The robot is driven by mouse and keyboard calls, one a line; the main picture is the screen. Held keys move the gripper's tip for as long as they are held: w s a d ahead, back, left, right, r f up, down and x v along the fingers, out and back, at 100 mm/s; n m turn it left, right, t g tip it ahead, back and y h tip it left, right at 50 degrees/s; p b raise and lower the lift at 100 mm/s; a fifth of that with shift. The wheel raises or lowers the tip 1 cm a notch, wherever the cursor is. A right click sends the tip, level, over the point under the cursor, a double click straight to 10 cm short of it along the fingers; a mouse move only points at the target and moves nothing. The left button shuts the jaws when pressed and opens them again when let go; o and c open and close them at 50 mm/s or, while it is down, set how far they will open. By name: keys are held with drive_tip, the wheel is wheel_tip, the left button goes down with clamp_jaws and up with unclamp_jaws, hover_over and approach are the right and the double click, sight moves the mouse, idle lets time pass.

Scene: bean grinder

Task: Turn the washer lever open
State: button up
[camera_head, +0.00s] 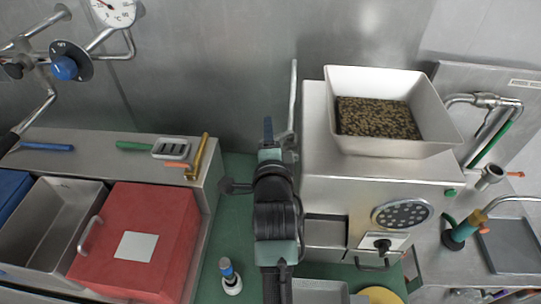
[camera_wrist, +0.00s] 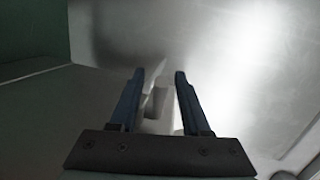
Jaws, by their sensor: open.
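A thin pale upright bar (camera_head: 293,90), which looks like the washer lever, stands at the left side of the metal grinder body. My gripper (camera_head: 268,124) is just left of its lower part, pointing toward the back wall. In the wrist view my gripper (camera_wrist: 159,76) is open, with its two dark blue fingers apart. A pale grey part (camera_wrist: 157,100) shows in the gap between them, probably the lever or its mount. I cannot tell whether the fingers touch it. My arm hides what lies below the bar in the head view.
The grinder body (camera_head: 380,190) stands close on the right, with a hopper (camera_head: 447,125) of beans on top. A counter with a red bin (camera_head: 150,215) and several tools is on the left. The metal back wall (camera_head: 220,70) is close ahead. A blue-capped item (camera_head: 229,275) stands on the green floor.

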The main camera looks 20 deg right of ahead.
drive_tip(key=b+v, duration=0.2)
drive_tip(key=v, duration=0.9)
drive_tip(key=shift+s+b, duration=0.3)
drive_tip(key=shift+a+r, duration=0.15)
